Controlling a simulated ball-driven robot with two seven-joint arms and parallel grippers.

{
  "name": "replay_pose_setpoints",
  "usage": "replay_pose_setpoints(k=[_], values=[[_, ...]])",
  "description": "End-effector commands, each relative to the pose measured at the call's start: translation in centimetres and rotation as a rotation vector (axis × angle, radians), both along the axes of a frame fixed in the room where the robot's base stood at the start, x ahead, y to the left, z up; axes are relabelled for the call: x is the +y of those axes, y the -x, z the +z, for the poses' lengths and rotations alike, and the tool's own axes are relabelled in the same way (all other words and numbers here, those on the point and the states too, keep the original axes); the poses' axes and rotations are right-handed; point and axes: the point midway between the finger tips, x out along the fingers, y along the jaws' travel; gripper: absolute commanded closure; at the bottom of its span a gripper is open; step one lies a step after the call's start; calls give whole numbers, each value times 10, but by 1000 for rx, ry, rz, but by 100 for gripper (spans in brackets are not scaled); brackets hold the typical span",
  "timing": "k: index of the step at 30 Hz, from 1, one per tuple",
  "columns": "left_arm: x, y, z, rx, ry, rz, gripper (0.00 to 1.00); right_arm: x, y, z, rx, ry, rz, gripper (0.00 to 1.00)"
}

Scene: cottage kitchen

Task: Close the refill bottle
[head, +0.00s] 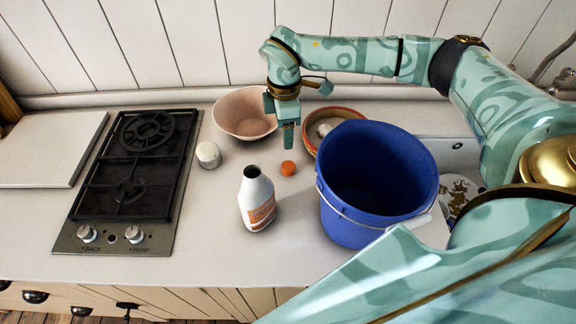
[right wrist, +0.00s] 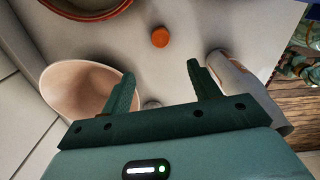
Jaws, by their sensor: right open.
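The refill bottle (head: 257,199) stands upright on the counter, white with an orange label and an open dark mouth. It also shows in the right wrist view (right wrist: 245,85) at the right, beyond one finger. An orange cap (head: 288,168) lies on the counter just behind and right of the bottle, apart from it. The cap also shows in the right wrist view (right wrist: 160,37), ahead of the fingers. My right gripper (head: 288,138) hangs above the counter behind the cap, pointing down. In the right wrist view its fingers (right wrist: 163,80) are apart with nothing between them. My left gripper is out of view.
A blue bucket (head: 340,205) stands close right of the bottle. A pinkish bowl (head: 243,113) and a reddish bowl (head: 312,133) stand behind. A small white jar (head: 208,154) and a gas hob (head: 130,180) are at the left. The counter front is clear.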

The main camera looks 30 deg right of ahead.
Motion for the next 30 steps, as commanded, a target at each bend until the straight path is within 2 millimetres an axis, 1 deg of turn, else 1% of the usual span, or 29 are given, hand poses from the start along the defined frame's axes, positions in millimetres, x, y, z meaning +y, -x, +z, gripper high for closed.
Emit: replay_pose_setpoints(k=[1, 3, 6, 9, 14, 25, 28, 30], values=[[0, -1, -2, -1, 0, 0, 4, 0, 1, -13, 4, 1, 0, 39], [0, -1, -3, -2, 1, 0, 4, 0, 1, -29, 4, 0, 1, 39], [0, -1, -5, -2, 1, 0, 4, 0, 1, -49, 4, 0, 0, 39], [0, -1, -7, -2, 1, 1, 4, 0, 1, -65, 3, 0, 0, 39], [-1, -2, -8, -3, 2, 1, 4, 0, 0, -77, 0, 0, 1, 39], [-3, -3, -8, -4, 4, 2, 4, 0, 1, -81, 1, 0, 1, 39], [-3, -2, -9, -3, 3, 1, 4, -2, 2, -93, 2, 0, 1, 39], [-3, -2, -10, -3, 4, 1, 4, -4, 3, -104, 3, 1, 0, 39]])
